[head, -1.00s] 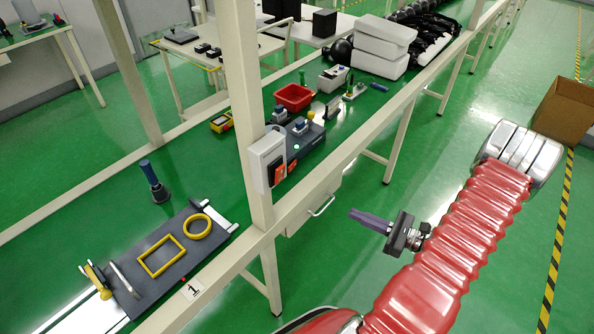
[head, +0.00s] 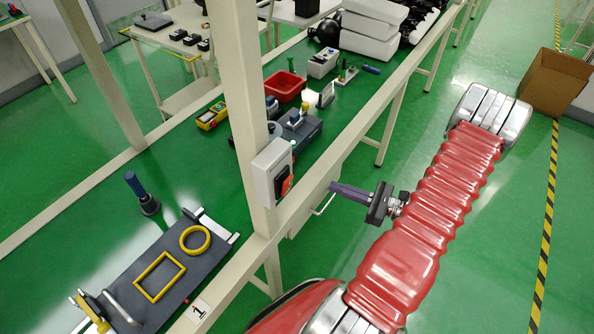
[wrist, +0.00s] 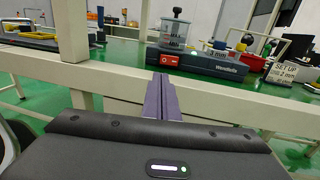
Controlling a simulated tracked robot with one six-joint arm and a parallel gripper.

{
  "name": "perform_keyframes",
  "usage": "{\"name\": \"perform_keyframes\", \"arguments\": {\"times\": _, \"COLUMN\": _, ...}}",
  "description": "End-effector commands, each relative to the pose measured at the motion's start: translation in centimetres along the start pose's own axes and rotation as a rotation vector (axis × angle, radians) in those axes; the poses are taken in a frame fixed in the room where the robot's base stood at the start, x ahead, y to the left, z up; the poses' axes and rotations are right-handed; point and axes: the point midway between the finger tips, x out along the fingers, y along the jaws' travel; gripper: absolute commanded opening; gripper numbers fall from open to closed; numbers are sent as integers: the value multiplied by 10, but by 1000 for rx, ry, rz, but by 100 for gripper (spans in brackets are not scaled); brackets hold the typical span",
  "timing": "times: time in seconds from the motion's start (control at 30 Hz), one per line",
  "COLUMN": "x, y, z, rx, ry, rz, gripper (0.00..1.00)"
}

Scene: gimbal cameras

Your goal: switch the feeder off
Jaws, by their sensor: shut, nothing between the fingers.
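The long dark unit (wrist: 215,66), which I take for the feeder, sits on the green bench. It carries a clear container (wrist: 174,35) with a dark lid. A red rocker switch (wrist: 168,60) is on its front left; its position is too small to tell. In the head view the unit (head: 308,132) stands behind the post, its switch not clearly visible. My gripper (head: 333,187) has purple fingers, shut and empty, outside the bench's front rail. In the wrist view the fingertips (wrist: 160,76) appear just below the switch; contact cannot be told.
A cream post (head: 240,90) carries a grey box (head: 268,170) with a red and black control, left of my gripper. The cream rail (wrist: 115,78) crosses before the bench. A red bin (head: 285,86) and a labelled stand (wrist: 287,72) are nearby.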

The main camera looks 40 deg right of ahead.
Motion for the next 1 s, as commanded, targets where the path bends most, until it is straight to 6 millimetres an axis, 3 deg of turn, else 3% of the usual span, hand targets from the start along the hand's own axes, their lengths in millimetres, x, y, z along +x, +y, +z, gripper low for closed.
{"name": "perform_keyframes", "arguments": {"times": 0.37, "x": 10, "y": 0, "z": 0, "rx": 1, "ry": 0, "rz": -4, "gripper": 0}}
{"name": "perform_keyframes", "arguments": {"times": 1.0, "x": 87, "y": -1, "z": 0, "rx": 0, "ry": 0, "rz": -5, "gripper": 0}}
